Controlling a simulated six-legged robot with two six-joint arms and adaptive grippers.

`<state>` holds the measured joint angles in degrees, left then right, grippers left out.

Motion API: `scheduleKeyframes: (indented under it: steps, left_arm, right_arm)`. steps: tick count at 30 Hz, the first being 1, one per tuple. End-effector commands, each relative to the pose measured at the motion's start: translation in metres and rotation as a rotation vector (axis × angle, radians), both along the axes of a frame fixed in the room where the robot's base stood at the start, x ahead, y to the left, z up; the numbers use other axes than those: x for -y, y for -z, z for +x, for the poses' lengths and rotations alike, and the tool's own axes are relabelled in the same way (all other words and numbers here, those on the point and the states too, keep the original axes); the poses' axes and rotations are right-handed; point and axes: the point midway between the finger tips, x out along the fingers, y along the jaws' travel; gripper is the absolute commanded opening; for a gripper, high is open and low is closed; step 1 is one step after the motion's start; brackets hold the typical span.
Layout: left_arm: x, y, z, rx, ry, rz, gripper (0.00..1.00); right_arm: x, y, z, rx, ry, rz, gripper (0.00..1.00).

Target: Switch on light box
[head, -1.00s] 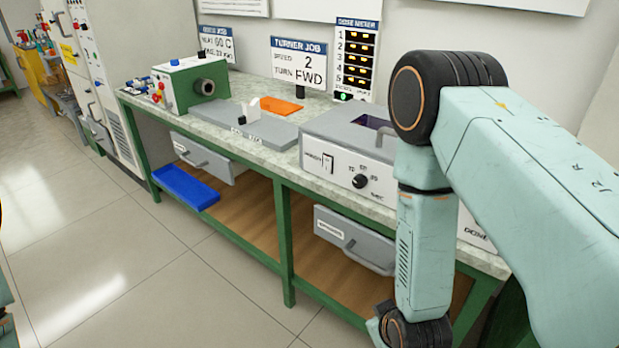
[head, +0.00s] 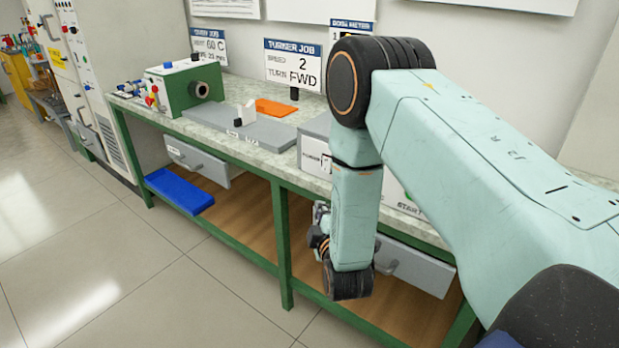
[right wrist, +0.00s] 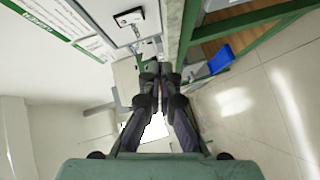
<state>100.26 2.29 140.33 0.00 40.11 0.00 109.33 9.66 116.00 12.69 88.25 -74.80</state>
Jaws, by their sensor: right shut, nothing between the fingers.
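A grey box with a white front (head: 316,152) stands on the bench and may be the light box. My right arm hides most of it, including its knob; only a strip of its front, with a label and the edge of a switch, shows. My right gripper (head: 321,228) hangs in front of the bench, below the box front, and is partly hidden by my arm link. In the right wrist view the gripper's (right wrist: 161,76) dark fingers are together and empty. A white panel with a black-framed label (right wrist: 129,17) lies beyond the fingertips. My left gripper is out of view.
A green machine (head: 190,88), a grey plate (head: 255,132) and an orange piece (head: 276,107) are on the bench (head: 222,115). A drawer (head: 197,160) and a blue tray (head: 179,191) jut out at the left. Another drawer (head: 425,268) is behind my right arm. The floor in front is clear.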

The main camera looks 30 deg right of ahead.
Motion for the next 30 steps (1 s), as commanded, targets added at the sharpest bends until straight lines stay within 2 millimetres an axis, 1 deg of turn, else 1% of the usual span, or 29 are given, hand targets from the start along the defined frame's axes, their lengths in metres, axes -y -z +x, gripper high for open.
scheduleKeyframes:
  steps: [3, 8, 21, 23, 26, 30]
  left_arm:
    - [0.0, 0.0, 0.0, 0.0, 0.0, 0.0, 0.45]
    - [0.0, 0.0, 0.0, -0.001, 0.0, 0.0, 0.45]
    - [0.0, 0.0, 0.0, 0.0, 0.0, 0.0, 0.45]
    - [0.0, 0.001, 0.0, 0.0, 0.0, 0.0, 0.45]
    - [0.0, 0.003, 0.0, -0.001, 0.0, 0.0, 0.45]
    - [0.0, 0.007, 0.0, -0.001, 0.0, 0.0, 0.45]
  right_arm:
    - [0.005, -0.011, 0.0, 0.009, 0.0, -0.111, 0.0]
    - [0.008, -0.016, -0.001, 0.001, -0.005, -0.2, 0.0]
    - [0.007, -0.016, 0.001, -0.007, -0.009, -0.22, 0.0]
    - [0.008, -0.016, 0.005, -0.006, -0.009, -0.219, 0.0]
    - [0.012, -0.015, 0.017, -0.004, -0.009, -0.218, 0.0]
    - [0.021, -0.012, 0.04, -0.004, -0.009, -0.218, 0.0]
